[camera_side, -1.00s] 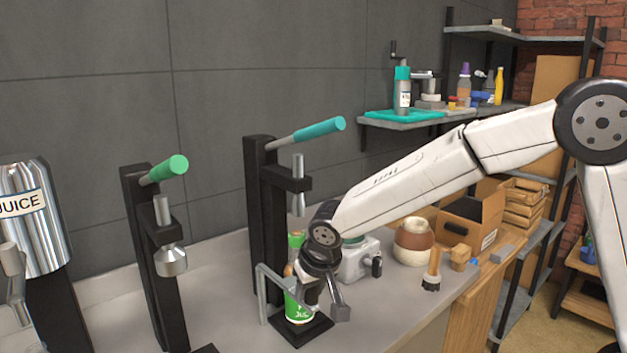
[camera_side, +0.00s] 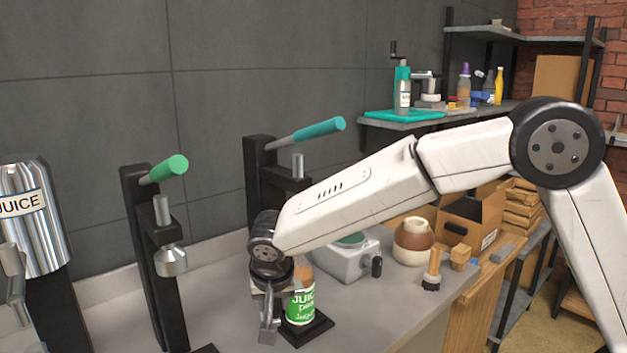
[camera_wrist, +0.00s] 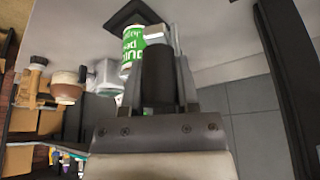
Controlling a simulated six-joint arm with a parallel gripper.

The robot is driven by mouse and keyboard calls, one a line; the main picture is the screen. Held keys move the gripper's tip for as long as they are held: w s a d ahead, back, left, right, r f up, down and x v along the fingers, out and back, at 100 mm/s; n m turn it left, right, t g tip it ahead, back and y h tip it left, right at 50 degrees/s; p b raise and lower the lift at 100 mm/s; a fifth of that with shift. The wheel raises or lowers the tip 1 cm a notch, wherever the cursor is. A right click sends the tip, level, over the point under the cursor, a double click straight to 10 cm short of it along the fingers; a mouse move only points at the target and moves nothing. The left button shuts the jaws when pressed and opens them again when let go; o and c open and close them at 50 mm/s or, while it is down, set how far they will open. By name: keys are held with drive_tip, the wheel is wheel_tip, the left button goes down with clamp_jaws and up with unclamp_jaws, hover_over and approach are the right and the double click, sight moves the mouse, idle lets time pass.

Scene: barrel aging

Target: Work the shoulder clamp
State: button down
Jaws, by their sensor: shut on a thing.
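The bottle (camera_side: 300,304) with a green and white juice label stands upright on a black base plate (camera_side: 318,331). It also shows in the wrist view (camera_wrist: 131,48), just beyond my fingers. My gripper (camera_side: 268,322) points down at the bottle's left side in the side view. In the wrist view my gripper (camera_wrist: 168,42) is shut on a thin grey bar (camera_wrist: 177,38), which looks like part of the grey shoulder clamp frame beside the bottle. Most of the clamp, and the bottle's upper end, are hidden behind my gripper and wrist.
A black press stand with a teal handle (camera_side: 320,129) stands behind my wrist. Another with a green handle (camera_side: 165,169) is to the left, near a metal juice tank (camera_side: 30,220). A grey box (camera_side: 345,262), a round jar (camera_side: 412,243) and a brush (camera_side: 432,272) stand to the right.

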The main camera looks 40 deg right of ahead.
drive_tip(key=shift+w+a, duration=0.15)
drive_tip(key=shift+a, duration=0.25)
drive_tip(key=shift+c, duration=1.6)
unclamp_jaws()
drive_tip(key=shift+r, duration=0.1)
drive_tip(key=v, duration=0.7)
drive_tip(key=shift+r, duration=0.35)
drive_tip(key=shift+f, duration=0.1)
